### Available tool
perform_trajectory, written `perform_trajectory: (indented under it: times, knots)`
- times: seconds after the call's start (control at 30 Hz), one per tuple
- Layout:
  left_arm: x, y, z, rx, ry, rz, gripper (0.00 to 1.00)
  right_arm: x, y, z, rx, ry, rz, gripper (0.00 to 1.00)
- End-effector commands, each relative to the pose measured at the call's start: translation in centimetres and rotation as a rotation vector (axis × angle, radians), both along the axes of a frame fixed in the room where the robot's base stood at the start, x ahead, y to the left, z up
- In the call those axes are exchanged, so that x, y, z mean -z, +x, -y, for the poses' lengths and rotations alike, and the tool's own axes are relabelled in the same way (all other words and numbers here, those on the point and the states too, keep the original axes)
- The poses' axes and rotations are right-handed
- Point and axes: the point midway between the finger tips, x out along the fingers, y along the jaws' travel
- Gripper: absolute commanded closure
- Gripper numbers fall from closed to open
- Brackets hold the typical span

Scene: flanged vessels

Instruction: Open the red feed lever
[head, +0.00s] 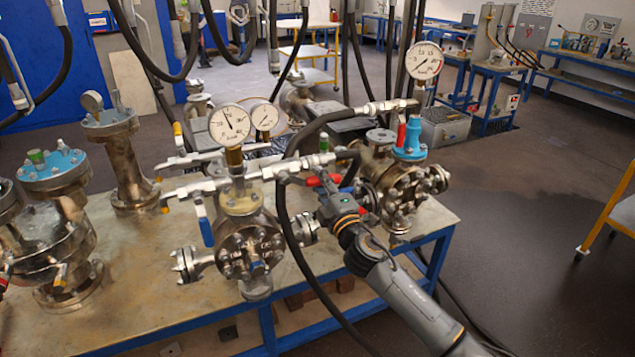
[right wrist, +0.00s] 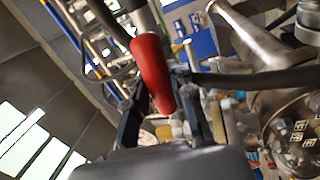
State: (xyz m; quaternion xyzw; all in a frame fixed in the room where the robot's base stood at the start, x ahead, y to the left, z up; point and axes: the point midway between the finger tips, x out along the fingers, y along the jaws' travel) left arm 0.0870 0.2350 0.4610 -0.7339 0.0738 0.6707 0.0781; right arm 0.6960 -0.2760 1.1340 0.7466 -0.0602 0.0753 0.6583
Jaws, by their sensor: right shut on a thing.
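The red feed lever (head: 315,181) sits on the pipe fitting right of the middle vessel (head: 247,235). My right gripper (head: 326,190) reaches it from the lower right and is shut on it. In the right wrist view the red lever (right wrist: 152,68) stands between the dark fingers of the gripper (right wrist: 162,112), with its upper part sticking out. The gripper hides part of the lever in the head view. My left gripper is not in view.
A black hose (head: 284,225) hangs just left of my right gripper. Another red handle (head: 401,137) is on the right vessel (head: 395,190). A blue handle (head: 205,226) hangs left of the middle vessel. Pressure gauges (head: 230,123) rise above.

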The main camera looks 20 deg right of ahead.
Motion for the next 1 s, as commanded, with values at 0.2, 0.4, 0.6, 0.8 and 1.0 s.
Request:
perform_trajectory:
  times: [0.2, 0.4, 0.6, 0.8, 1.0]
  knots:
    - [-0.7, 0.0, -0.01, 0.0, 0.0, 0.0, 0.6, -0.4, -0.06, 0.0, 0.0, -0.1, -0.003, 1.0]
    - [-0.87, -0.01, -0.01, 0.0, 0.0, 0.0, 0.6, -0.6, -0.06, -0.04, -0.002, -0.136, -0.001, 1.0]
    - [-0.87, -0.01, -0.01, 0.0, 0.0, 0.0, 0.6, -0.6, -0.06, -0.07, -0.002, -0.144, -0.001, 1.0]
    - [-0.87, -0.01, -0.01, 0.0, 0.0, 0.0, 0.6, -0.58, -0.06, -0.09, -0.002, -0.143, -0.002, 1.0]
    - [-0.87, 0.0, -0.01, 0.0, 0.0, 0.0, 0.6, -0.72, -0.04, -0.06, -0.002, -0.141, 0.0, 0.54]
